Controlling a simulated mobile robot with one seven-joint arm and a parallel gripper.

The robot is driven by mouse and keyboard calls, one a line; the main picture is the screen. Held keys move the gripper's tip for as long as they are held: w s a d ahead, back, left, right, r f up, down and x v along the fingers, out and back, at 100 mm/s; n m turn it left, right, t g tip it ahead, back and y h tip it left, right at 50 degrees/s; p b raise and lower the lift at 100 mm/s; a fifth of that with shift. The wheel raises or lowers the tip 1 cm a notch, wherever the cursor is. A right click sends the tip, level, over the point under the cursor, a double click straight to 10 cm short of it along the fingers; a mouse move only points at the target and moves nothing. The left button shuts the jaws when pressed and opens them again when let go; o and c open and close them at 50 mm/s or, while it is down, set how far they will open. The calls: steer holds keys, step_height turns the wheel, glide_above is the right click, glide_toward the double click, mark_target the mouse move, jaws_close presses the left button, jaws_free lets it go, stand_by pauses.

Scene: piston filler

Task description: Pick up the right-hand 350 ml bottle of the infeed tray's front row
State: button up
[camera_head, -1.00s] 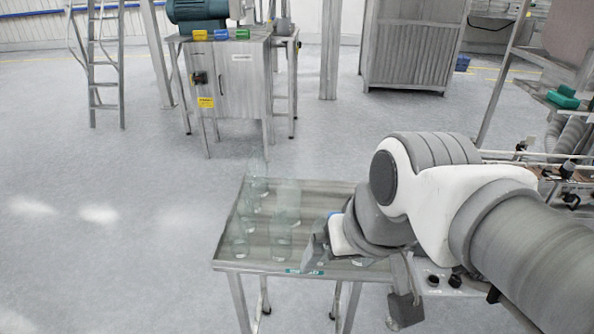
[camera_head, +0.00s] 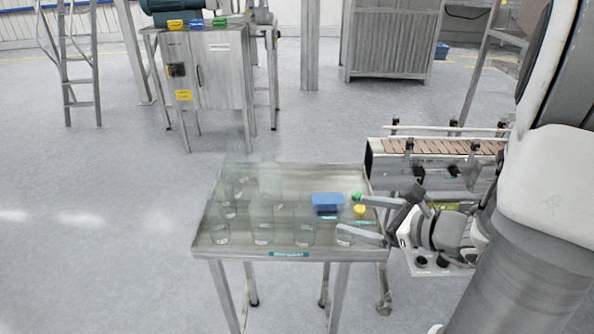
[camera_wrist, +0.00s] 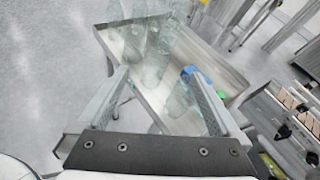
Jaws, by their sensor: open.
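Clear, see-through bottles stand in rows on the metal infeed tray (camera_head: 205,243). In the head view the front row's right-hand bottle (camera_head: 346,239) is at the tray's right front, partly hidden by a finger. My gripper (camera_head: 352,216) is open and comes in from the right at that bottle. In the wrist view my gripper (camera_wrist: 158,73) has its two fingers spread wide. A clear bottle (camera_wrist: 178,103) shows between them, closer to the right finger. I cannot tell whether a finger touches it.
A blue block (camera_head: 327,202), a green item (camera_head: 357,196) and a yellow item (camera_head: 360,210) are on the tray's right side. Other front-row bottles (camera_head: 304,236) stand to the left. A conveyor (camera_head: 440,150) lies behind right. Open floor (camera_head: 100,230) is at left.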

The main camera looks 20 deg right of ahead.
mark_target(357, 217)
steer(key=s+d+f+m+t+h+b, duration=0.1)
steer(key=d+f+m+h, duration=0.2)
steer(key=d+f+m, duration=0.25)
steer(key=shift+n, duration=0.35)
steer(key=x, duration=0.3)
steer(key=b+x, duration=0.1)
steer(key=x, duration=0.6)
steer(key=shift+w+d+r, duration=0.2)
steer(key=shift+d+r, duration=0.05)
steer(key=shift+r, duration=0.15)
steer(key=shift+b+x, duration=0.55)
steer(key=shift+x, duration=2.65)
steer(key=shift+d+r, duration=0.15)
steer(key=shift+r, duration=0.05)
steer(key=c, duration=1.2)
steer(key=shift+w+r, duration=0.1)
steer(key=shift+r, duration=0.05)
